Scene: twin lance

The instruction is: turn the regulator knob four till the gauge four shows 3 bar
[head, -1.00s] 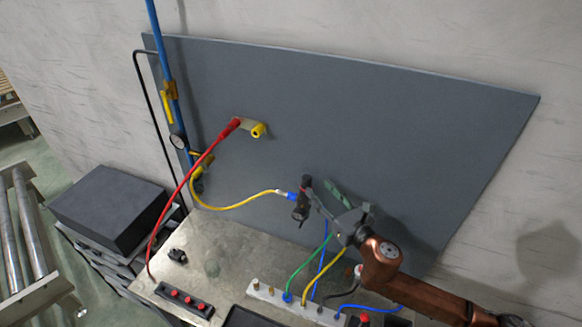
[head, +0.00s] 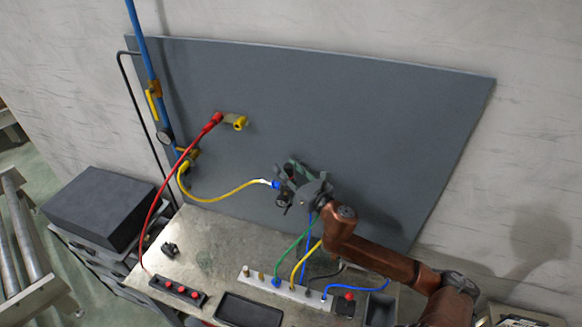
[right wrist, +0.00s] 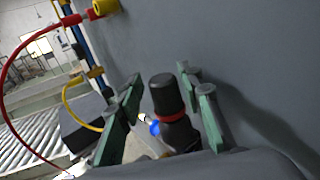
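The regulator (head: 284,199) is on the grey wall panel, with a blue fitting and yellow hose at its left; my right gripper partly covers it in the head view. In the right wrist view its black knob (right wrist: 163,92) stands above a red ring and a dark body (right wrist: 179,134). My right gripper (head: 292,174) is open. Its two green-padded fingers (right wrist: 162,102) stand on either side of the knob, with gaps visible on both sides. I cannot make out the dial of gauge four or its reading. My left gripper is out of view.
A red hose (head: 160,205) and a yellow hose (head: 222,197) hang left of the regulator. Green, yellow and blue lines rise from a white manifold (head: 262,283) on the metal bench (head: 215,245) below.

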